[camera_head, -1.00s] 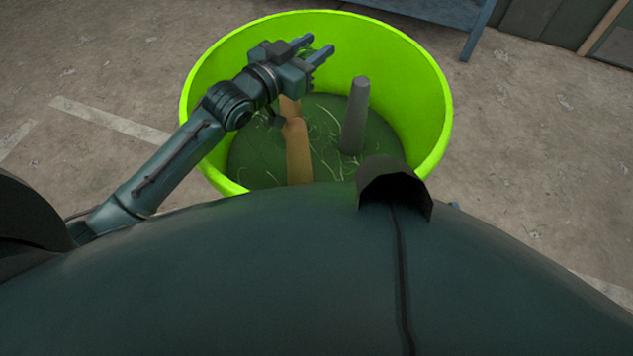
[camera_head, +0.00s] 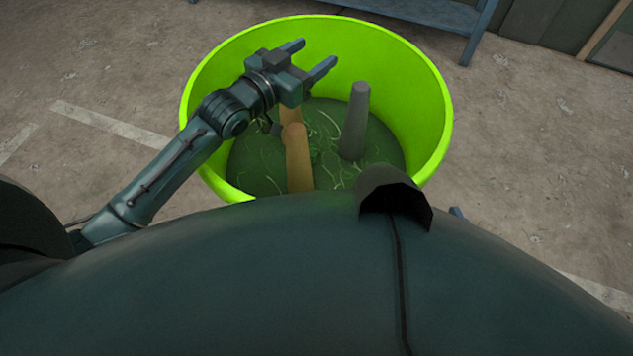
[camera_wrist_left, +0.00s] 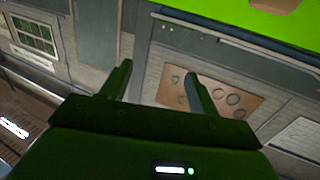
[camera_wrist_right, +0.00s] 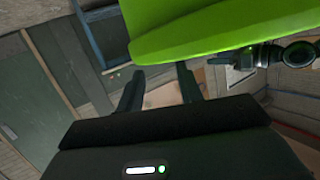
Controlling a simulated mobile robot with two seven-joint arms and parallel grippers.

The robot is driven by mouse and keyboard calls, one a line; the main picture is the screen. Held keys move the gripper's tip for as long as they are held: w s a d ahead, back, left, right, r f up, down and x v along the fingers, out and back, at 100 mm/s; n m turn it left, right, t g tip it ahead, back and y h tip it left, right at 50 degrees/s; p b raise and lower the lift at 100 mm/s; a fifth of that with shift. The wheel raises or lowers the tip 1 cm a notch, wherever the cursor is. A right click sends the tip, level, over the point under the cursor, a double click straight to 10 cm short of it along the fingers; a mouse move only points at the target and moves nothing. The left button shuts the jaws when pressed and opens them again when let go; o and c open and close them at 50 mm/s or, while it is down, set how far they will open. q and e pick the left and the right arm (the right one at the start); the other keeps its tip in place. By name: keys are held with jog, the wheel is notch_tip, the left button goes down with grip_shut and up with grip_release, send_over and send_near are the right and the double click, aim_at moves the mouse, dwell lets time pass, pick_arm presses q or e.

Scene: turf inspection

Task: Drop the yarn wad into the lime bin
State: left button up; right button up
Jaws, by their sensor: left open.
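The lime bin (camera_head: 425,110) stands in front of me in the head view, its dark green inside strewn with pale strands. A small green tangle (camera_head: 322,156) lies among them; I cannot tell surely whether it is the yarn wad. My left gripper (camera_head: 318,53) is over the far part of the bin, open, with nothing between its fingers. Its parted fingers also show in the left wrist view (camera_wrist_left: 156,69). My right gripper (camera_wrist_right: 160,69) is open and empty in the right wrist view, near the bin's lime wall (camera_wrist_right: 190,35); the head view does not show it.
Inside the bin, a brown post (camera_head: 298,160) and a grey post (camera_head: 355,120) stand up from the bottom. A blue-grey bench (camera_head: 430,12) is behind the bin. Concrete floor (camera_head: 540,130) to the right is clear.

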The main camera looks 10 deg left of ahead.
pick_arm(q)
jog(key=v, duration=1.1)
jog(key=shift+p, duration=0.45)
pick_arm(e)
jog(key=shift+w+a+f, duration=0.1)
jog(key=shift+a, duration=0.1)
pick_arm(q)
jog(key=shift+s, duration=0.1)
